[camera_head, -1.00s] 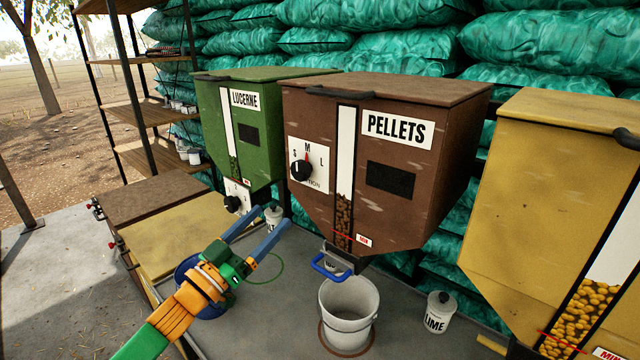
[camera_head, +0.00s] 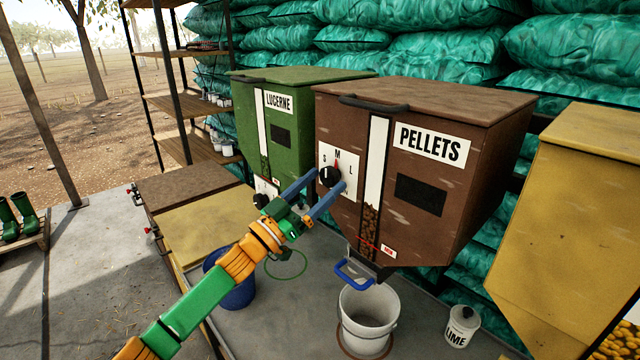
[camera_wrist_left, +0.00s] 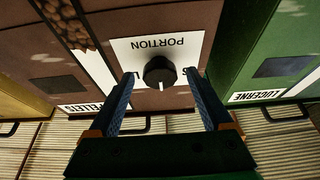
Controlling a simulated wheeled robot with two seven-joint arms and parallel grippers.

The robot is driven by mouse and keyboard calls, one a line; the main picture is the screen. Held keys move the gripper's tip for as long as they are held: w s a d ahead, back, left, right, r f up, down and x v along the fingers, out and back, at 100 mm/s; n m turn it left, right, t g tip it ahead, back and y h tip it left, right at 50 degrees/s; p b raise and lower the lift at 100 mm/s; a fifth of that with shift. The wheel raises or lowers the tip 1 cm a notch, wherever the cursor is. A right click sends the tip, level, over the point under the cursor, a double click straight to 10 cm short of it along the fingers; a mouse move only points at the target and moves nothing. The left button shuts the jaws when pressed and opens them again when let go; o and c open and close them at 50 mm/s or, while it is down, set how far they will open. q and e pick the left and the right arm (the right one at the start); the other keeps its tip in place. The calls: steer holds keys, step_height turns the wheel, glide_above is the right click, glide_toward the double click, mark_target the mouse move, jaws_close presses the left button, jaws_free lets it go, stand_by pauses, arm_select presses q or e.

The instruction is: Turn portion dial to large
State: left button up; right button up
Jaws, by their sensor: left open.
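The portion dial (camera_head: 329,176) is a black round knob on a white plate marked S, M and L, on the front of the brown PELLETS hopper (camera_head: 440,195). In the left wrist view the dial (camera_wrist_left: 159,72) appears upside down, its pale pointer mark facing the M side. My left gripper (camera_head: 329,181) is open, its two blue fingers reaching up to the plate, one on each side of the knob. In the left wrist view the gripper (camera_wrist_left: 159,76) shows gaps between fingers and knob. The fingers partly cover the plate's letters there. My right gripper is not in view.
A green LUCERNE hopper (camera_head: 290,130) with its own dial stands left of the brown one, and a yellow hopper (camera_head: 570,220) stands right. Below the PELLETS hopper are a blue handle (camera_head: 354,273) and a white bucket (camera_head: 367,318). A LIME pot (camera_head: 461,325) stands nearby.

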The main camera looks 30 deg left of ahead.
arm_select(q)
steer(key=c, duration=1.3)
steer(key=shift+m, duration=0.4)
steer(key=m+g+h, duration=0.1)
steer(key=m, duration=0.1)
steer(key=shift+w+a+m+h+b, duration=0.1)
steer(key=shift+a+m+h+b, duration=0.05)
steer(key=shift+m+h+b, duration=0.2)
steer(key=m, duration=0.2)
steer(key=m+g+h, duration=0.1)
steer(key=m, duration=0.1)
steer(key=shift+a+h, duration=0.15)
steer(key=shift+h, duration=0.1)
steer(key=m+g, duration=0.1)
steer(key=m, duration=0.1)
steer(key=m+g+h, duration=0.1)
steer(key=m, duration=0.1)
steer(key=shift+a+r+m+h, duration=0.1)
steer(key=shift+r+m+h, duration=0.1)
steer(key=shift+m+h, duration=0.15)
steer(key=shift+w+m+g+h, duration=0.15)
steer(key=shift+m+g, duration=0.3)
steer(key=shift+m, duration=0.5)
steer(key=shift+s+m+g+h, duration=0.1)
steer(key=shift+m+g, duration=0.35)
steer(key=shift+m, duration=0.8)
